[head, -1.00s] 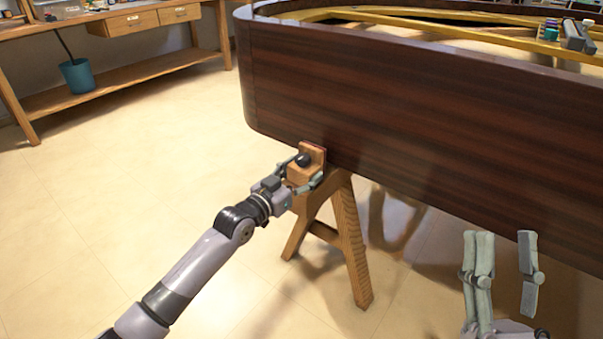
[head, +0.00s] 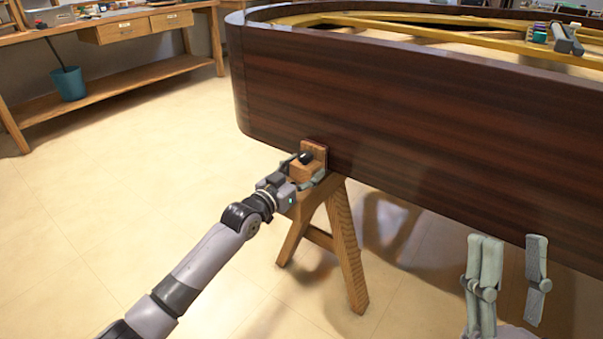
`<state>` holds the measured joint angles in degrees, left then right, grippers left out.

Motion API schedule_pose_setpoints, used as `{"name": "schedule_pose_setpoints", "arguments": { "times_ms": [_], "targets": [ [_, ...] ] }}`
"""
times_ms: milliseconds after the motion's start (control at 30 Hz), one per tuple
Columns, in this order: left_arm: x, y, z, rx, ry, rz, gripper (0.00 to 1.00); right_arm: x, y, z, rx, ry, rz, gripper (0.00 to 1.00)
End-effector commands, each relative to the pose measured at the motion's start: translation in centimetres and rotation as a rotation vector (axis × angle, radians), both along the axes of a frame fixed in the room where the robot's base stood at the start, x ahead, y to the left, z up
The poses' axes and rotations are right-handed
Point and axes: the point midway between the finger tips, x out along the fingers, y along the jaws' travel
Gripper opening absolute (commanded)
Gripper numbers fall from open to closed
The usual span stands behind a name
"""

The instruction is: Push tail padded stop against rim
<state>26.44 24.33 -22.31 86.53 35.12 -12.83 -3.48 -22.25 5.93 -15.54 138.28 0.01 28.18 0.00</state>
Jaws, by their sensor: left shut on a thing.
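The tail padded stop (head: 314,152) is a wooden block with a dark knob and a thin reddish pad on its rim side. It sits on top of the wooden trestle, upright beside the dark brown piano rim (head: 400,130). The pad appears to meet the rim's lower edge, but contact is hard to confirm at this size. My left gripper (head: 307,172) is shut on the stop's body from the near left side, and its fingers hide part of it. My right gripper (head: 509,243) is open and empty at the lower right, in front of the rim.
The wooden trestle (head: 345,250) stands below the tail end of the piano. Small tools (head: 567,38) lie on the piano's top at the upper right. A workbench (head: 110,30) and a blue bucket (head: 69,84) stand at the upper left. The floor at left is clear.

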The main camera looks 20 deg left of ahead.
Motion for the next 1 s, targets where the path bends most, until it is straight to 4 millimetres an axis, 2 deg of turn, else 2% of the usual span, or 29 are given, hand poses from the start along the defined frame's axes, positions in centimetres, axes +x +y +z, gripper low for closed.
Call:
{"name": "schedule_pose_setpoints", "arguments": {
  "times_ms": [33, 67, 100, 367, 733, 867, 1000],
  "targets": [
    [0.0, 0.0, 0.0, -0.001, 0.001, 0.0, 0.08, 0.0, 0.0, 0.0, 0.0, 0.0, 0.0, 0.4],
    [0.0, 0.0, 0.0, -0.001, 0.001, 0.0, 0.59, 0.0, 0.0, 0.0, 0.0, 0.0, 0.0, 0.4],
    [0.0, 0.0, 0.0, -0.001, 0.001, 0.0, 0.61, 0.0, 0.0, 0.0, 0.0, 0.001, 0.0, 0.4],
    [0.0, 0.0, 0.0, -0.001, 0.001, 0.0, 0.78, 0.0, 0.0, 0.0, 0.0, 0.001, 0.0, 0.4],
    [-0.4, 0.2, 0.0, 0.0, 0.001, 0.0, 0.78, 0.1, -0.1, 0.0, -0.001, 0.001, -0.002, 0.4],
    [-1.8, 0.7, -0.1, 0.001, 0.001, 0.0, 0.78, 0.1, 0.0, 0.0, -0.001, 0.002, -0.002, 0.4],
    [-4.5, 1.7, -0.2, 0.001, 0.004, 0.0, 0.78, 0.1, 0.0, 0.0, 0.0, 0.002, -0.001, 0.4]
  ]
}}
